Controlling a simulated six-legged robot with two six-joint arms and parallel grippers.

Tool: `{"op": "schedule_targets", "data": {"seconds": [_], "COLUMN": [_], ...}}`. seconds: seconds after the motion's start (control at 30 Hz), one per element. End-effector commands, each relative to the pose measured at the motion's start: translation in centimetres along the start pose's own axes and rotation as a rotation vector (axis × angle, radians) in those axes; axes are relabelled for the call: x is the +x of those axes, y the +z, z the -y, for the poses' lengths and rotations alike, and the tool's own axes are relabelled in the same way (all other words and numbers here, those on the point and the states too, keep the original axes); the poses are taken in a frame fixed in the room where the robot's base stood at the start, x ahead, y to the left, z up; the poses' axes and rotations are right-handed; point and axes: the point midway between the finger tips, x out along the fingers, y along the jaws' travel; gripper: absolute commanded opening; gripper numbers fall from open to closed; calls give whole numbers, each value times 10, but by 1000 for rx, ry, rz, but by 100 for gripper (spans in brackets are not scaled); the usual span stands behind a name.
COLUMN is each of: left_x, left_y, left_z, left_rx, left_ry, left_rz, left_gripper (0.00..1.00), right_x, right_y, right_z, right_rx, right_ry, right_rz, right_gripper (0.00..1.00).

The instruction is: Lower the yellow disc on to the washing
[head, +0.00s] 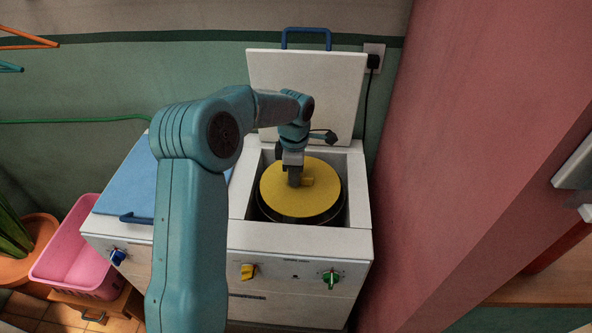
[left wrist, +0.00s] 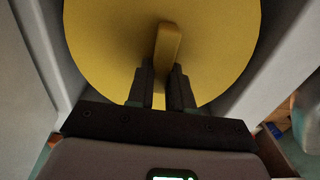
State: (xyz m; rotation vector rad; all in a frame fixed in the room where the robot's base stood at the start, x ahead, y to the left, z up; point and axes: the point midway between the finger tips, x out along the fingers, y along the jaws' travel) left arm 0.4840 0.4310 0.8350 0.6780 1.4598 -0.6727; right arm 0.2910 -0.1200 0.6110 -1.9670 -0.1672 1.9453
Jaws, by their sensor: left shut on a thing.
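The yellow disc (head: 283,196) is over the round dark drum (head: 337,203) in the right-hand well of the white washing machine (head: 290,239). A dark rim shows around the disc's lower edge. My left gripper (head: 295,183) comes down from above and is shut on the disc's raised yellow handle. In the left wrist view the two dark fingers (left wrist: 161,85) stand either side of the handle (left wrist: 167,45), and the disc (left wrist: 105,40) fills the upper part. The washing is hidden beneath the disc. I cannot tell whether the disc touches it. My right gripper is not in view.
The white lid (head: 310,85) stands open behind the well, with a blue handle (head: 306,31) on top. A blue cover (head: 120,185) lies at the left of the machine. A pink basket (head: 75,255) stands left of it. A pink wall (head: 450,150) rises close on the right.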

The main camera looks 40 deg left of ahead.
Motion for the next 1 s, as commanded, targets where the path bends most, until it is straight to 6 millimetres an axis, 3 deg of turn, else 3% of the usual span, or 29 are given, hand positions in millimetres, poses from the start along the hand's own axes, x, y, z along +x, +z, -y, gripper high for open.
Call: {"op": "schedule_targets", "data": {"seconds": [1.0], "left_x": [94], "left_y": [3], "left_z": [-2], "left_rx": [1], "left_ry": [0], "left_rz": [0], "left_gripper": [0], "right_x": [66], "right_y": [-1], "right_z": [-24], "right_rx": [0], "right_ry": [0], "right_rz": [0], "right_gripper": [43]}}
